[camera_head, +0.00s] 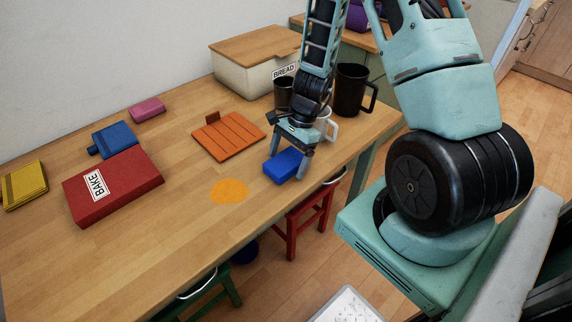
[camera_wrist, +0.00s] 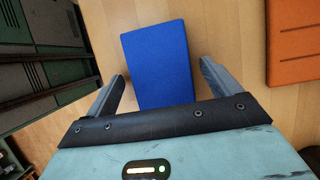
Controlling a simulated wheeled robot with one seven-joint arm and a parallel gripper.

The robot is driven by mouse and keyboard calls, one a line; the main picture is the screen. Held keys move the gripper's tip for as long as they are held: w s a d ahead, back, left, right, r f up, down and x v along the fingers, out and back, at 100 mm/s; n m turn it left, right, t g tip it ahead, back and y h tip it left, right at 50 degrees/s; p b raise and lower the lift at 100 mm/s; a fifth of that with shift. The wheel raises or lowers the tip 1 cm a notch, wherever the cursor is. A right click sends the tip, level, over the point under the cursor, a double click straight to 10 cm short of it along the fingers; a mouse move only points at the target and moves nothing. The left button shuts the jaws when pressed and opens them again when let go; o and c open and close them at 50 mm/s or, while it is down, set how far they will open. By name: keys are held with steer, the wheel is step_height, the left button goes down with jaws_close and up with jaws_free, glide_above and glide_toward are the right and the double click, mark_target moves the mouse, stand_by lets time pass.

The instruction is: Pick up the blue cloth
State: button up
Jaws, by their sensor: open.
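The blue cloth (camera_head: 284,165) is a flat, folded-looking blue block lying on the wooden table near its front edge. In the wrist view the cloth (camera_wrist: 157,58) lies ahead of and between the two finger lines, its near end reaching between the fingers. My gripper (camera_head: 291,158) is open and points down over the right end of the cloth. In the wrist view my gripper's fingers (camera_wrist: 162,82) are apart, one on each side of the cloth, with a gap on the right. I cannot tell the exact height of the fingertips above the table.
An orange slatted board (camera_head: 228,137) lies left of the cloth. A white mug (camera_head: 327,124), dark cups (camera_head: 352,90) and a bread box (camera_head: 257,62) stand behind. An orange round patch (camera_head: 229,191) and a red book (camera_head: 113,186) lie to the left. Red stool (camera_head: 306,218) is below.

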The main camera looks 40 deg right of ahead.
mark_target(288, 159)
steer(key=c, duration=1.1)
steer(key=shift+o, duration=0.2)
step_height(288, 159, up, 10)
steer(key=p, duration=0.1)
